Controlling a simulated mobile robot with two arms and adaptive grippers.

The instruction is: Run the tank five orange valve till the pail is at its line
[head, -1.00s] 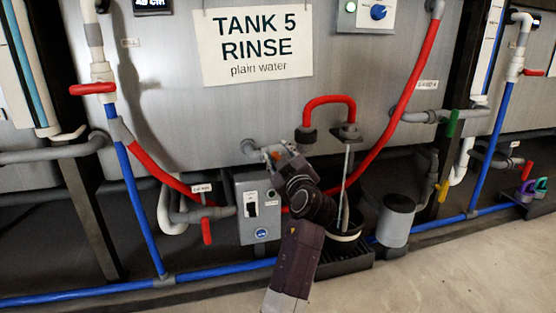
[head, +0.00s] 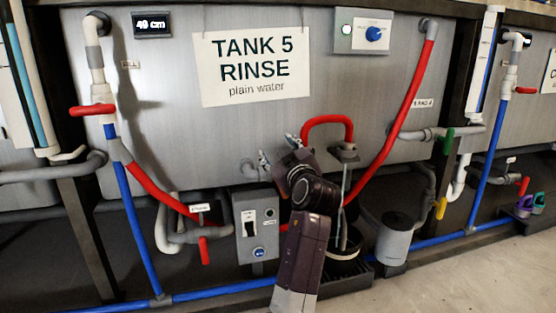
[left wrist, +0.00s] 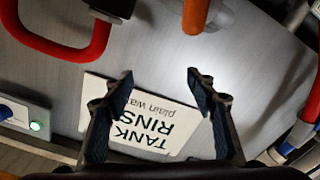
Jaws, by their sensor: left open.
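The orange valve handle (left wrist: 196,14) shows at the top of the left wrist view, on a grey fitting. In the head view it is hidden behind my left gripper (head: 276,150). That gripper is open and empty in front of the tank five wall, its fingertips apart. In the left wrist view its fingers (left wrist: 162,84) frame the wall sign, and the handle lies beyond the fingertips, apart from them. The dark pail (head: 341,272) stands below the red looped hose, partly behind my arm. A thin pale streak runs down into it; its level line is unreadable. My right gripper is not in view.
The tank 5 rinse sign (head: 250,67) hangs above. A grey switch box (head: 257,225) stands left of my arm and a grey canister (head: 395,240) right of the pail. The red looped hose (head: 328,120) is close on the right. Blue floor pipes (head: 215,293) run along the front.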

